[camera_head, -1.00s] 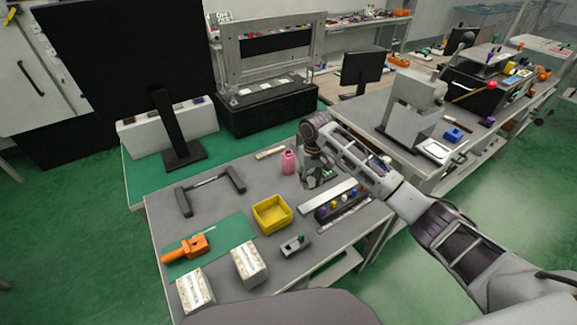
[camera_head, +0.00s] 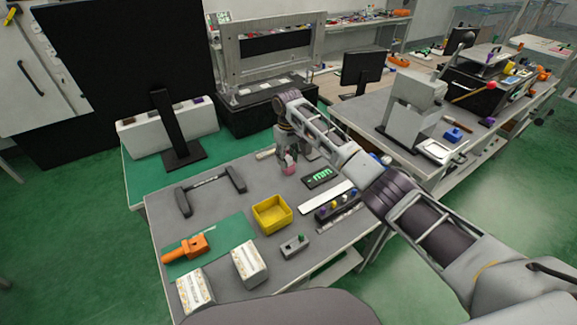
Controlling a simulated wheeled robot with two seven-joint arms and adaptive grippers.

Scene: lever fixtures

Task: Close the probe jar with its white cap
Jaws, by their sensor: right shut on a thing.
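A pink jar (camera_head: 289,168) stands upright on the grey table, near its back edge. My right gripper (camera_head: 289,152) points down right over the jar's top and hides its mouth. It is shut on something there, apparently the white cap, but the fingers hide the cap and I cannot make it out. I cannot tell whether the cap touches the jar. My left gripper is not in view.
A dark tray with green pieces (camera_head: 320,177) and a white bar (camera_head: 327,197) lie right of the jar. A rack of coloured knobs (camera_head: 338,207), a yellow bin (camera_head: 271,214) and a grey block (camera_head: 294,246) stand nearer. A dark handle (camera_head: 210,187) is at left.

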